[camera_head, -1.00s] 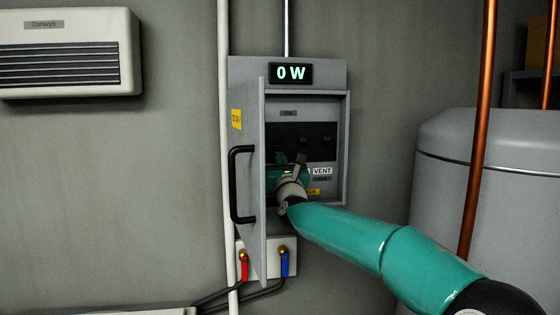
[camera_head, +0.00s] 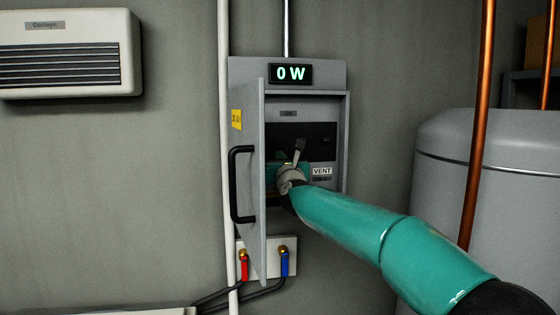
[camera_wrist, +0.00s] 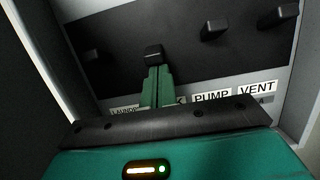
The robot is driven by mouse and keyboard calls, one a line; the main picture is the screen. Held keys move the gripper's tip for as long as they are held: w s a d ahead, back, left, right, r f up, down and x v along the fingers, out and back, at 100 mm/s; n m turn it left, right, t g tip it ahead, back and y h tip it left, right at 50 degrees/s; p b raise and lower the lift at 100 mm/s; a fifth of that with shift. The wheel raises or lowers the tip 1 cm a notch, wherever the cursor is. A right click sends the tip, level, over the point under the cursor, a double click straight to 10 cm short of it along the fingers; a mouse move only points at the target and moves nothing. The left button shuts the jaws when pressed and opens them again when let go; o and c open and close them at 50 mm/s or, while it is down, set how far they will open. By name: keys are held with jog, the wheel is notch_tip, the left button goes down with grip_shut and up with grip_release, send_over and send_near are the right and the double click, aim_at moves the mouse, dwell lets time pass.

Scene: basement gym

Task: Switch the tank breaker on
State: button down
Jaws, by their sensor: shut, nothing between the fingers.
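The open breaker box (camera_head: 343,150) on the wall holds a black strip of several breaker levers. In the wrist view the second lever from the left (camera_wrist: 153,53) stands right at my fingertips; I cannot tell whether they touch it. A label ending in "K" (camera_wrist: 179,100) lies below it, mostly hidden by my fingers. My gripper (camera_wrist: 156,74) is shut and empty, pointing up at that lever from below. In the head view my gripper is inside the box, largely hidden by my wrist. The display (camera_head: 291,73) on top reads 0 W.
The box door (camera_head: 278,220) stands open on the left with a black handle (camera_head: 235,185). Neighbouring levers are close: one left (camera_wrist: 91,56), others right above PUMP (camera_wrist: 213,29) and VENT (camera_wrist: 277,17). A grey tank (camera_head: 470,150) and copper pipe (camera_head: 478,130) stand right.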

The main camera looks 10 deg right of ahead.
jog(key=shift+s+r, duration=0.25)
jog(key=shift+r, duration=0.15)
jog(key=shift+s+r, duration=0.15)
jog(key=shift+r, duration=0.35)
jog(key=shift+a+f, duration=0.1)
jog(key=shift+f, duration=0.1)
